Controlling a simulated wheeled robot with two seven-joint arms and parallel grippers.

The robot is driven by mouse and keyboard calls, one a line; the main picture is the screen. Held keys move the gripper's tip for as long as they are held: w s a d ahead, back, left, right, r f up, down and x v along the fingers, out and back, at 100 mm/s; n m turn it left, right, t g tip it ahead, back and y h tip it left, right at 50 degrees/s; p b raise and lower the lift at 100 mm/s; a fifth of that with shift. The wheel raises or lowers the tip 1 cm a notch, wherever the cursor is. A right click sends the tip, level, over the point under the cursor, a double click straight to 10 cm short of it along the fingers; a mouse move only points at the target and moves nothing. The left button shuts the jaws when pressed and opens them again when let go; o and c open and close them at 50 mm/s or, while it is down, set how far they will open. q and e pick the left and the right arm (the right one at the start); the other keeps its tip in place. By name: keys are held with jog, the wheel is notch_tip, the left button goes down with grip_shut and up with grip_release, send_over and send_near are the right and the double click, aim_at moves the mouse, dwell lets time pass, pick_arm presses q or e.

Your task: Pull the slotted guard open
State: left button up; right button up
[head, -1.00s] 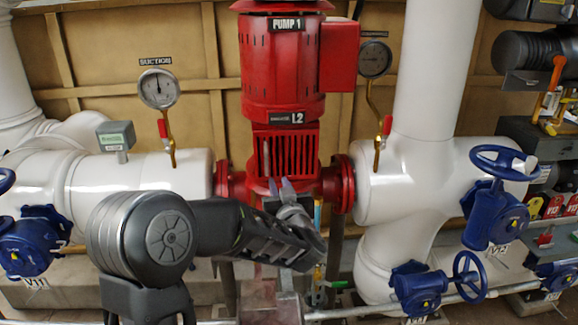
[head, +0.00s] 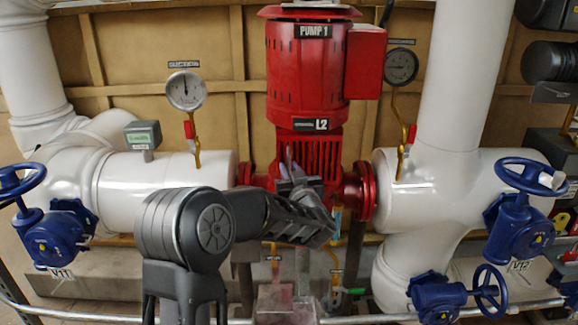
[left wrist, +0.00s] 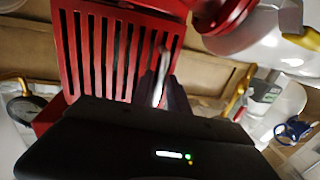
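The slotted guard (head: 322,152) is a red panel with vertical slots below the L2 label on the red pump, and it looks closed against the pump body. It also shows large in the left wrist view (left wrist: 110,55), tilted in the picture. My left gripper (head: 290,162) is in front of the guard's lower left part and covers some of it. In the left wrist view its fingers (left wrist: 163,80) appear near the guard's lower right edge. I cannot tell whether they touch it or how far apart they are. My right gripper is in neither current view.
White pipes (head: 150,190) flank the pump on both sides. A suction gauge (head: 186,90) and a second gauge (head: 400,66) stand on thin yellow stems. Blue handwheel valves (head: 60,235) are at the left, with more at the right (head: 515,225).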

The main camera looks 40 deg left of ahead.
pick_arm(q)
jog(key=shift+w+a, duration=0.45)
jog(key=shift+a, duration=0.05)
grip_shut()
dwell(1.2)
